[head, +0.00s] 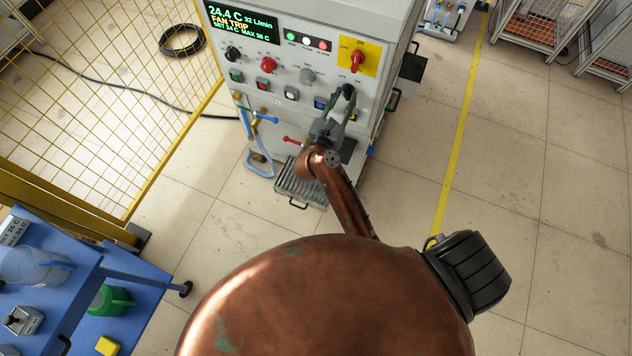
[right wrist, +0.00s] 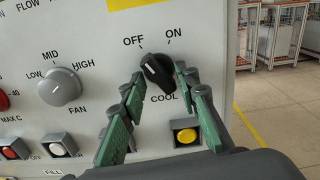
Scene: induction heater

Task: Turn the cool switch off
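The cool switch (right wrist: 158,71) is a black rotary knob on the white panel, with OFF at its upper left, ON at its upper right and COOL below. Its grip slants from upper left to lower right, the upper end toward OFF. My right gripper (right wrist: 160,74) has its green-padded fingers apart, one on each side of the knob; contact is hard to tell. In the head view, the right gripper (head: 338,108) is at the machine's front, partly hiding the area under the switch (head: 348,91). My left gripper is not in view.
The grey FAN knob (right wrist: 60,87) is left of the switch, and a yellow button (right wrist: 186,134) is just below it. A red rotary switch (head: 357,61) on a yellow plate sits above. The display (head: 240,22) reads FAN TRIP. A blue cart (head: 68,310) stands lower left.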

